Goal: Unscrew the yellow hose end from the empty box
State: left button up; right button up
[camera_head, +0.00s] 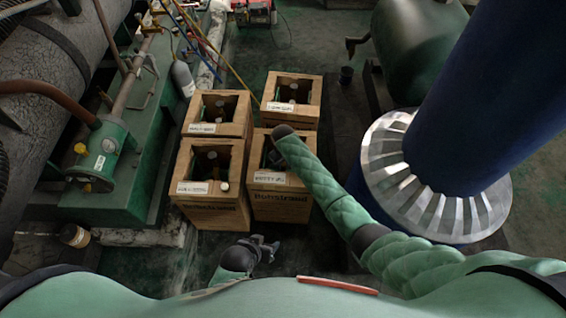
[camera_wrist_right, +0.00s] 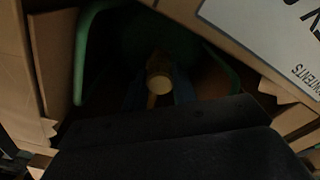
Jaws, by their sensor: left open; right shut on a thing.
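The empty box (camera_head: 282,208) is the front right one of a group of wooden crates; its white label seems to read "EMPTY". My right arm reaches into its open top, and the arm hides the gripper in the head view. In the right wrist view, my right gripper (camera_wrist_right: 158,95) is shut on a round, brass-yellow piece, the yellow hose end (camera_wrist_right: 158,78), inside the dark box. Whether its thread is still engaged cannot be seen. The yellow hose (camera_head: 238,78) runs down toward the crates from the top left. My left gripper (camera_head: 265,248) is open and empty, in front of the crates.
Other crates stand at front left (camera_head: 213,215), back left (camera_head: 240,127) and back right (camera_head: 312,88), with bottles inside. Green machinery (camera_head: 135,170) lines the left. A large blue column with a slotted metal flange (camera_head: 385,165) stands right. Some floor before the crates is clear.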

jog(key=shift+r+n, duration=0.1)
jog(key=shift+n, duration=0.2)
jog(key=shift+n+p, duration=0.3)
jog(key=shift+p, duration=0.05)
jog(key=shift+n+p, duration=0.35)
jog(key=shift+n, duration=0.95)
jog(key=shift+n, duration=0.5)
jog(key=shift+n+p, duration=0.35)
jog(key=shift+n, duration=0.15)
jog(key=shift+r+p, duration=2.4)
jog(key=shift+r, duration=0.05)
